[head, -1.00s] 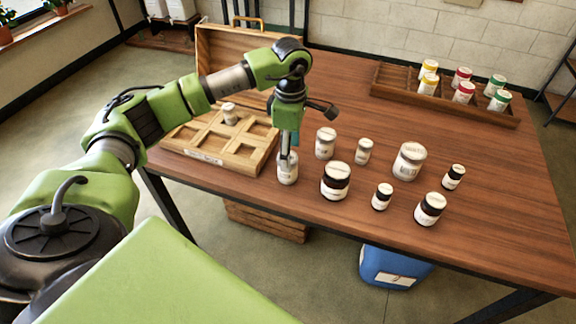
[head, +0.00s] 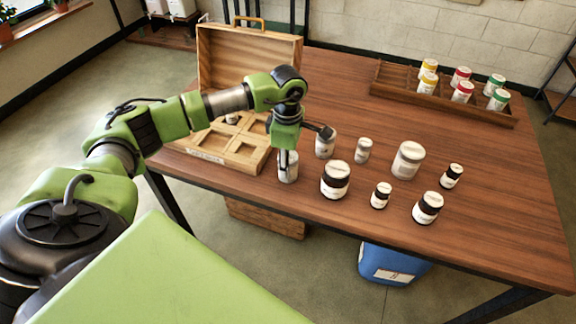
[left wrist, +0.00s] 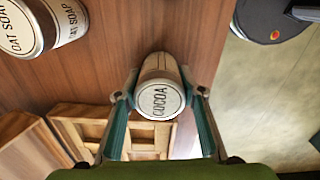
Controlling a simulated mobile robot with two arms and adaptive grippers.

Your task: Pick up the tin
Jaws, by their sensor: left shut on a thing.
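The tin (head: 288,169) is a small pale cylinder standing upright near the table's front edge, beside the wooden case. In the left wrist view its round lid reads COCOA (left wrist: 160,101). My left gripper (head: 287,155) points down over it from above. In the left wrist view the gripper's two fingers (left wrist: 161,95) are closed against opposite sides of the tin. The tin appears to be at table height; whether it touches the table is unclear. My right gripper is not in view.
An open wooden case (head: 240,158) with square compartments lies left of the tin. A rack (head: 450,103) with colour-lidded jars is at the back right.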

